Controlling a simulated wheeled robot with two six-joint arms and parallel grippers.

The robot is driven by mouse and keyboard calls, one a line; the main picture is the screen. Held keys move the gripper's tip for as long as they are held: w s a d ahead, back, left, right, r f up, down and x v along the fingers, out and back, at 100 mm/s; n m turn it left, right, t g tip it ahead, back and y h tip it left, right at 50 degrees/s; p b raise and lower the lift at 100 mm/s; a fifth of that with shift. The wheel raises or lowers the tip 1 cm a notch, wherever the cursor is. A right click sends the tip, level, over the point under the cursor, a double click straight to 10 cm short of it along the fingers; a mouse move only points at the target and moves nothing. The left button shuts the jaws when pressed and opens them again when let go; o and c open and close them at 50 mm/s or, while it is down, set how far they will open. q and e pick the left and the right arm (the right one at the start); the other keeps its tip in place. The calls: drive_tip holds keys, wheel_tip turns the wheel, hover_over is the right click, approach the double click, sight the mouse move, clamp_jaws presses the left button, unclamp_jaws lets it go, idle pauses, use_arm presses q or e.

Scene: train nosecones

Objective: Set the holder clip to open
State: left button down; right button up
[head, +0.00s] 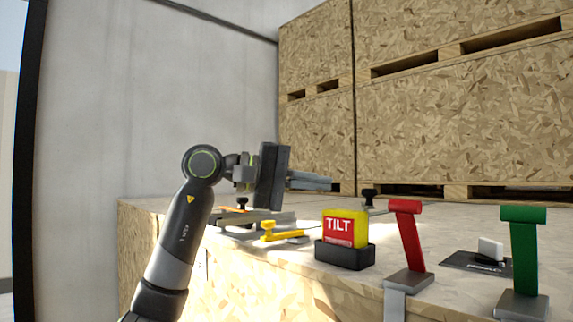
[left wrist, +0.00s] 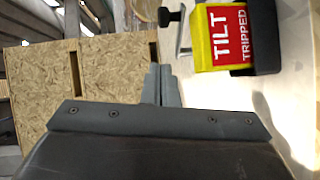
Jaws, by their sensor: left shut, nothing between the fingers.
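A small yellow lever-like piece (head: 282,233) lies low on the wooden bench, left of the tilt block. It may be the holder clip, but I cannot tell for sure, nor whether it is open. A grey flat fixture (head: 257,217) with a black knob lies behind it. My left gripper (head: 328,183) is above the bench, over and behind the yellow piece and apart from it. Its fingers are together and empty; they also show together in the left wrist view (left wrist: 162,72). My right gripper is in neither view.
A yellow block with a red "TILT TRIPPED" label (head: 338,227) sits in a black base; it also shows in the left wrist view (left wrist: 225,35). A red lever (head: 408,230) and a green lever (head: 524,245) stand at the front right. Chipboard crates (head: 450,120) fill the back.

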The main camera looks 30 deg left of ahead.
use_arm(q)
drive_tip(key=d, duration=0.2)
drive_tip(key=d+p, duration=0.1)
drive_tip(key=shift+w+d+f+p, duration=0.2)
drive_tip(key=shift+d+p, duration=0.1)
drive_tip(key=shift+d, duration=0.05)
drive_tip(key=shift+s+d+f, duration=0.15)
drive_tip(key=shift+s+d, duration=0.05)
drive_tip(key=shift+d, duration=0.2)
drive_tip(key=shift+d+f, duration=0.1)
drive_tip(key=shift+d, duration=0.05)
